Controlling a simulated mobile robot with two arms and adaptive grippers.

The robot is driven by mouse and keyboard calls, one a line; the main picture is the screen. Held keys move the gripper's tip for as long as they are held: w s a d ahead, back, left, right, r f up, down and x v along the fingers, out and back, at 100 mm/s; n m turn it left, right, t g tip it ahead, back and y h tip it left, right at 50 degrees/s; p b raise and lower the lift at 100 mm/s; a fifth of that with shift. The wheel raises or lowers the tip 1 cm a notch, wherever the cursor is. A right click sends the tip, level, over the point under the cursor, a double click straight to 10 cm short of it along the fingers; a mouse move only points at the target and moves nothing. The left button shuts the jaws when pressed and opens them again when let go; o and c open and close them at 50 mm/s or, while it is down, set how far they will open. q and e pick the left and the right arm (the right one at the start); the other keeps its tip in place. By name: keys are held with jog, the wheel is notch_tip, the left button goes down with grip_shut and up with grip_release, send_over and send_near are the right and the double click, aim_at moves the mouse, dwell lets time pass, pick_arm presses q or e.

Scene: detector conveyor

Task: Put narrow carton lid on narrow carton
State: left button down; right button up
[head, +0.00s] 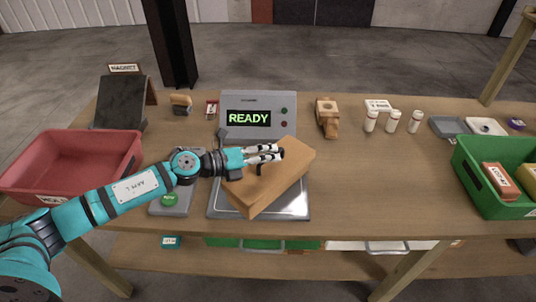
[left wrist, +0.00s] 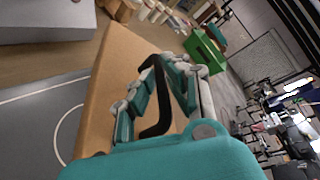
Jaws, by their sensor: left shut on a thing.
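The brown body sits turned at an angle over the silver plate (head: 298,210) in front of the READY display. I cannot tell where the lid ends and the narrow carton begins, or whether the lid is seated. My right gripper is not in view.
The grey READY box (head: 258,101) stands just behind the plate. A red bin (head: 75,150) is at left and a green bin (head: 490,180) with boxes at right. A wooden piece (head: 327,115) and several white bottles (head: 392,121) stand behind. The table right of the plate is clear.

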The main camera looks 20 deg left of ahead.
pick_arm(q)
jog(key=shift+f, duration=0.15)
jog(key=c, duration=1.3)
grip_release()
jog(key=v, duration=1)
jog(key=shift+f, duration=0.15)
jog(key=shift+v, duration=1.05)
